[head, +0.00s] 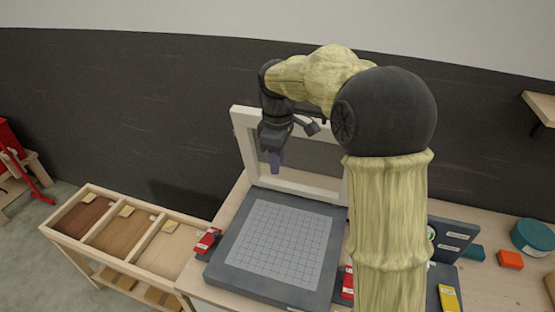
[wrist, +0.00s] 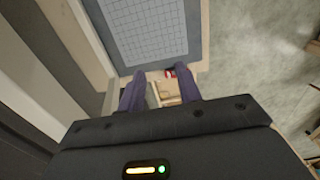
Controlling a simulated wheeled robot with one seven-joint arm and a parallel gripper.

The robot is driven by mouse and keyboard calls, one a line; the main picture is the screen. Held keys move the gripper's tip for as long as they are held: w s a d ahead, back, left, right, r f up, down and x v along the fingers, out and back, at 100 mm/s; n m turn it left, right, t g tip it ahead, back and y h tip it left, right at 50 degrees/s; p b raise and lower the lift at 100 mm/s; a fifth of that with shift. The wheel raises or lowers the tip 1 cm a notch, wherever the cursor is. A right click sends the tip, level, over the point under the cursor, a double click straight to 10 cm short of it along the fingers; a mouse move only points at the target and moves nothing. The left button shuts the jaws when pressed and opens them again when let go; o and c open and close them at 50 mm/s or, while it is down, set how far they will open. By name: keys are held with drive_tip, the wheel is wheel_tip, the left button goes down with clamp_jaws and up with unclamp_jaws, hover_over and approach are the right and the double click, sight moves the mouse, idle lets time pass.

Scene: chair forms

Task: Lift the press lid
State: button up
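The press has a dark grey base with a pale gridded bed (head: 278,247) on the wooden bench. A white frame (head: 243,146), which looks like the press lid, stands raised at the back of the bed, tilted slightly back; my arm hides its right side. My gripper (head: 275,162) hangs by the frame's upper left part, its purple fingers pointing down. In the wrist view my gripper (wrist: 160,88) has its two fingers apart with nothing held between them. The gridded bed (wrist: 148,28) shows beyond the fingertips there. Whether a finger touches the frame I cannot tell.
Red clamps (head: 208,241) sit beside the press base. A wooden tray stand (head: 107,235) with compartments stands at the left. A teal round container (head: 533,237), an orange block (head: 510,259) and a yellow item (head: 448,298) lie on the right. A dark wall rises behind.

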wheel_tip(320, 180, up, 17)
idle(0.5)
drive_tip(key=shift+f, duration=0.1)
drive_tip(key=shift+f, duration=0.1)
drive_tip(key=c, duration=0.5)
drive_tip(key=shift+f, duration=0.3)
clamp_jaws()
drive_tip(key=s+d+f+m+t, duration=0.1)
drive_tip(key=s+d+f+m, duration=0.2)
drive_tip(key=s+f, duration=0.3)
drive_tip(key=s+d+f+m+b, duration=0.1)
drive_tip(key=s+d+f+m, duration=0.3)
drive_tip(key=f, duration=0.9)
drive_tip(key=s+d+f+m+t+b, duration=0.1)
drive_tip(key=s+d+f+m, duration=0.3)
drive_tip(key=s+f, duration=0.5)
drive_tip(key=m, duration=0.2)
drive_tip(key=shift+f+m+t, duration=0.25)
drive_tip(key=shift+m+t, duration=0.05)
